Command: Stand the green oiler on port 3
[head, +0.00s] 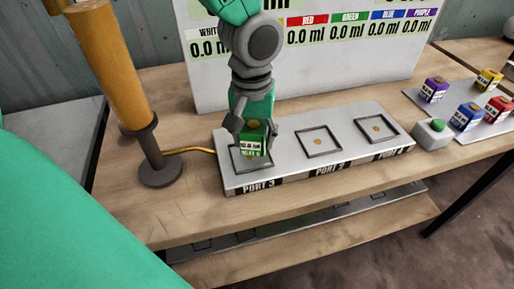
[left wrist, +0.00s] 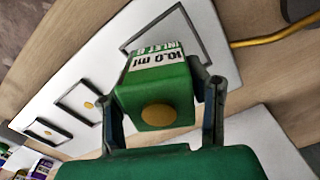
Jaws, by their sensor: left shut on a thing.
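The green oiler (head: 251,144) is a small green block with a white label and a yellow-brown spot on top. My left gripper (head: 252,136) is shut on it from above, a finger on each side. In the left wrist view the oiler (left wrist: 155,98) sits between the two fingers of my gripper (left wrist: 163,100), its label reading 10.0 ml. Port 3 (head: 236,163) is a dark square frame at the left end of the grey strip. The oiler is over this frame and hides much of it; I cannot tell whether it touches the strip. My right gripper is not in view.
The other two square ports (head: 319,141) (head: 377,130) are empty. Beside the strip stands a green button on a grey box (head: 433,133). Purple, yellow, blue and red oilers stand on a tray (head: 443,109) at right. An orange column (head: 110,65) stands at left, a display board behind.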

